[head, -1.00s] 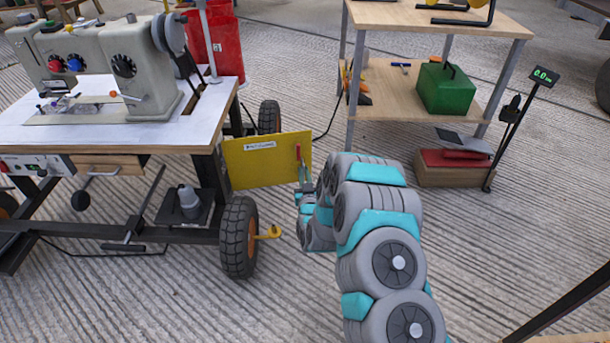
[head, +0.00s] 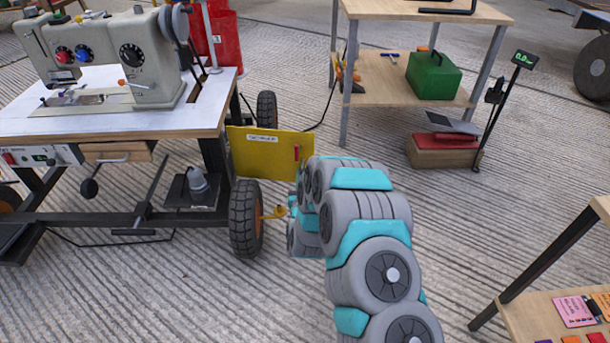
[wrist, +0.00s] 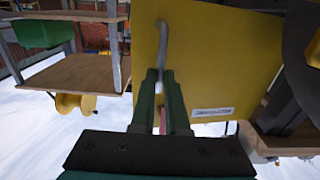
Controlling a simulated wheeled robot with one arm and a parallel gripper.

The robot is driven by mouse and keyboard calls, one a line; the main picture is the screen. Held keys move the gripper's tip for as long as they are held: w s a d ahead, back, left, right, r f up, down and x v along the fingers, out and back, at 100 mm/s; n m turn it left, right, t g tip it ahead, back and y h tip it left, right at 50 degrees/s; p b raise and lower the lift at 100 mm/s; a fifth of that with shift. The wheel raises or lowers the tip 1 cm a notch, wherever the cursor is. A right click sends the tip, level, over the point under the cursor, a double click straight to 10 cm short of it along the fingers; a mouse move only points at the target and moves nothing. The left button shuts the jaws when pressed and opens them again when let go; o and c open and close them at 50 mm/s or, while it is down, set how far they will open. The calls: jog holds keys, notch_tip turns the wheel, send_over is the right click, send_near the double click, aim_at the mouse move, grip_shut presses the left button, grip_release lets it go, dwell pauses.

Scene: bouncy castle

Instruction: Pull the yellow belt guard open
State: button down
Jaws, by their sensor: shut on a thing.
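The yellow belt guard (head: 262,151) is a flat panel with a small white label at the right end of the sewing machine table (head: 205,115). It stands out from the table's end, above the rubber wheel (head: 245,218). Its red handle (head: 297,153) is near the free right edge. In the wrist view the guard (wrist: 215,60) fills the upper middle, and the handle shows as a grey bar (wrist: 161,45) running down between my fingers. My gripper (wrist: 161,75) is shut on this handle. In the head view my arm mostly hides the gripper.
A wooden shelf unit with a green box (head: 433,76) stands behind. A scale with a display post (head: 520,62) is to its right. Another shelf (head: 560,310) is at the lower right. A yellow-tipped peg (head: 275,212) sticks out beside the wheel. Floor right of my arm is open.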

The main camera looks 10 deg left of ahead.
jog(key=shift+s+a+r+y, duration=0.1)
jog(key=shift+s+a+y, duration=0.25)
jog(key=shift+a, duration=0.3)
jog(key=c, duration=0.9)
grip_release()
jog(key=shift+a, duration=0.15)
jog(key=shift+c, duration=0.2)
jog(key=shift+d, duration=0.35)
jog(key=v, duration=0.7)
jog(key=shift+s+p, duration=0.35)
jog(key=shift+p, duration=0.05)
